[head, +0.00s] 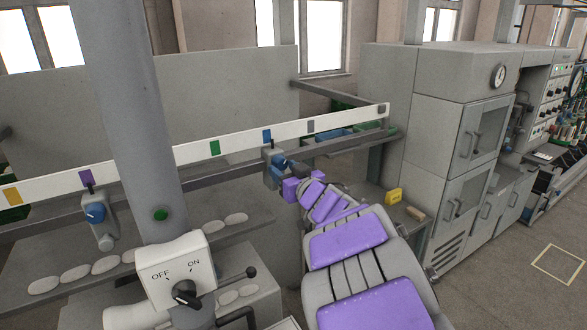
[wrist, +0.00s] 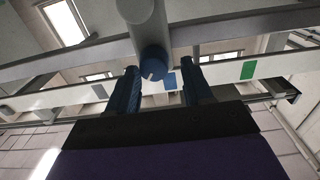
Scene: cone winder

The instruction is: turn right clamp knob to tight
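The right clamp (head: 267,168) hangs on the white rail in the head view, and my arm's tip covers much of it. In the wrist view its dark blue knob (wrist: 154,66), with a white mark on its face, sits on a grey body (wrist: 140,20). My gripper (head: 284,166) is at this clamp, its blue fingertips pointing at it. In the wrist view my gripper (wrist: 162,82) is open, one finger on either side of the knob's line. A gap shows on the right; whether the left finger touches is unclear. The left clamp has a blue knob (head: 95,213).
A white rail (head: 190,152) with coloured tags runs across behind the clamps. An OFF/ON switch box (head: 175,270) and a grey column (head: 130,100) stand at the left front. A yellow block (head: 393,196) lies right of my arm. Grey cabinets (head: 445,130) stand further right.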

